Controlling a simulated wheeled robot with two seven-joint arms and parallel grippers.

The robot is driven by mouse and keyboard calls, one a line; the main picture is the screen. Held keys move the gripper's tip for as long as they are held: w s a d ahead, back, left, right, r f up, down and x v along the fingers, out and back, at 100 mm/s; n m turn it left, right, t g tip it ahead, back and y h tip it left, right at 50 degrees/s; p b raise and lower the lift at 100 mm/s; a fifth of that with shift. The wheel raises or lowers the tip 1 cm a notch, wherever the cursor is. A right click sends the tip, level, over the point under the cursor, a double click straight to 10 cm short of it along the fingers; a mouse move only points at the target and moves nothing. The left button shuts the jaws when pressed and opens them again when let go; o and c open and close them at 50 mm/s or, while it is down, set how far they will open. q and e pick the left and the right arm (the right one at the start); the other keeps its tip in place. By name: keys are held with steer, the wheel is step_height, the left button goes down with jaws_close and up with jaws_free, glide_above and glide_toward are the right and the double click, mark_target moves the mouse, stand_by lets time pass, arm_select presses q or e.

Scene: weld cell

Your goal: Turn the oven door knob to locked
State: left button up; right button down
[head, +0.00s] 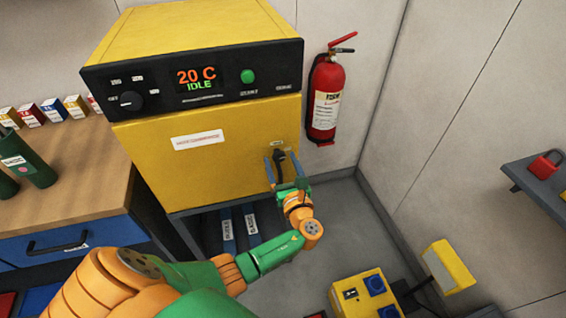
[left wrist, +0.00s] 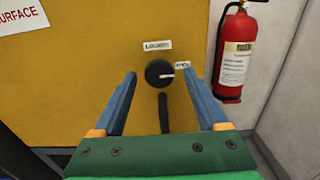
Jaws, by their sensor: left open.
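The oven door knob (left wrist: 159,73) is a round black knob on the yellow oven door (left wrist: 80,85). Its white pointer line points right, towards a small white label (left wrist: 183,65) partly covered by a finger. A label reading "LOCKED" (left wrist: 158,45) is above the knob. A dark vertical handle or lever (left wrist: 163,112) is just below. My left gripper (left wrist: 158,76) is open, its two blue fingers on either side of the knob with gaps visible. In the head view, my left gripper (head: 280,157) is at the door's right side. My right gripper is not in view.
The oven's black control panel (head: 215,82) reads 20 C IDLE. A red fire extinguisher (head: 325,100) hangs on the wall close right of the door. A wooden bench (head: 75,175) stands left. A yellow box (head: 365,294) is at lower right; grey floor is clear between.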

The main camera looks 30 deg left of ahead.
arm_select(q)
steer(key=shift+s, duration=0.1)
jaws_close()
steer(key=shift+n, duration=0.3)
steer(key=n+b, duration=0.2)
steer(key=n, duration=0.2)
steer(key=shift+d+f+n+b, duration=0.1)
steer(key=shift+f+n+b, duration=0.05)
steer(key=shift+n+b, duration=0.2)
steer(key=n+b, duration=0.2)
steer(key=n, duration=0.2)
steer(key=shift+n+b, duration=0.25)
steer(key=shift+b, duration=0.05)
steer(key=n+b, duration=0.3)
steer(key=n, duration=0.2)
steer(key=shift+b, duration=0.35)
steer(key=shift+n+b, duration=1.05)
steer(key=shift+n, duration=0.45)
steer(key=shift+r, duration=0.25)
